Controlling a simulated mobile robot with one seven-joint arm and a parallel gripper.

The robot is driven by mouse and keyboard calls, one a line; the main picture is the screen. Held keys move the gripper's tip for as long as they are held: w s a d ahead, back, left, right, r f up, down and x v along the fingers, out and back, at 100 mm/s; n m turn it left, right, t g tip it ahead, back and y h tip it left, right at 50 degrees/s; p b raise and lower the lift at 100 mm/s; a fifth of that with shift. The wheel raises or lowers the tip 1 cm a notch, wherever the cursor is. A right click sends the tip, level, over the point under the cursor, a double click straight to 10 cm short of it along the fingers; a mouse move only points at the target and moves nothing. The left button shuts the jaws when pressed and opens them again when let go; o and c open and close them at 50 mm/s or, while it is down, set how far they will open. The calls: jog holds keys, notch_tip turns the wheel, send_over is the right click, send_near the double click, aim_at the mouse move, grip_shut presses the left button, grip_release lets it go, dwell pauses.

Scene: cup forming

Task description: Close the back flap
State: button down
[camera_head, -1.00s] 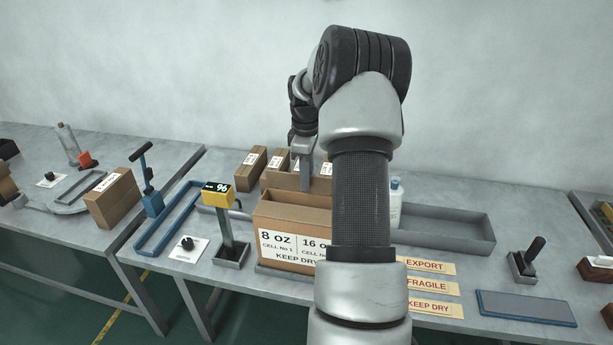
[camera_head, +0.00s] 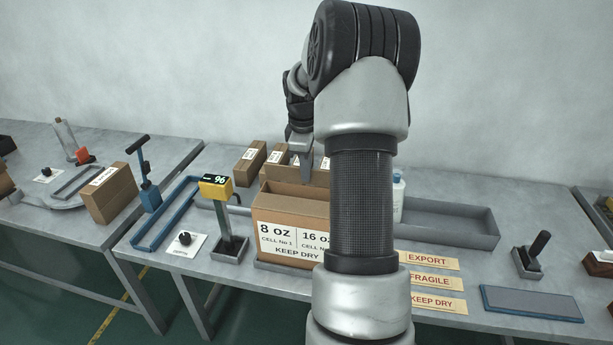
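A cardboard box (camera_head: 278,216) stands on the table, printed "8 OZ", "16 O…" and "KEEP DRY" on its front. Its top is open along the part I see, and my arm hides its right side. The back flap (camera_head: 284,176) appears as a brown panel standing up along the box's far edge. My gripper (camera_head: 305,170) points down at this flap, near its upper edge. I cannot tell whether it touches the flap. The gripper is small and partly behind my arm, so its opening is unclear.
Small labelled cartons (camera_head: 250,162) stand behind the box. A yellow "96" display (camera_head: 215,187) on a post stands close at left. A white bottle (camera_head: 398,190) and a grey tray (camera_head: 450,222) are at right. Label strips (camera_head: 430,281) lie in front of the tray.

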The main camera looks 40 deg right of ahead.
aim_at(307, 184)
jog(key=f+t+h+b, duration=0.1)
jog(key=b, duration=0.3)
jog(key=s+a+f+t+h+b, duration=0.1)
jog(key=b, duration=0.4)
jog(key=shift+a+h, duration=0.25)
jog(key=shift+h, duration=0.05)
jog(key=t+h+b, duration=0.1)
jog(key=b, duration=0.4)
jog(key=a+f+t+h+b, duration=0.1)
jog(key=b, duration=0.4)
jog(key=shift+s, duration=0.4)
jog(key=t+h+b, duration=0.1)
jog(key=b, duration=0.3)
jog(key=shift+s+a, duration=0.2)
jog(key=shift+s+a+t+h+b, duration=0.2)
jog(key=shift+t+h+b, duration=0.5)
jog(key=shift+h+b, duration=0.3)
jog(key=shift+s+f+t+h+b, duration=0.1)
jog(key=shift+f+t+h+b, duration=0.2)
jog(key=shift+t+h, duration=0.2)
jog(key=c, duration=2)
grip_release()
jog(key=shift+a+f, duration=0.1)
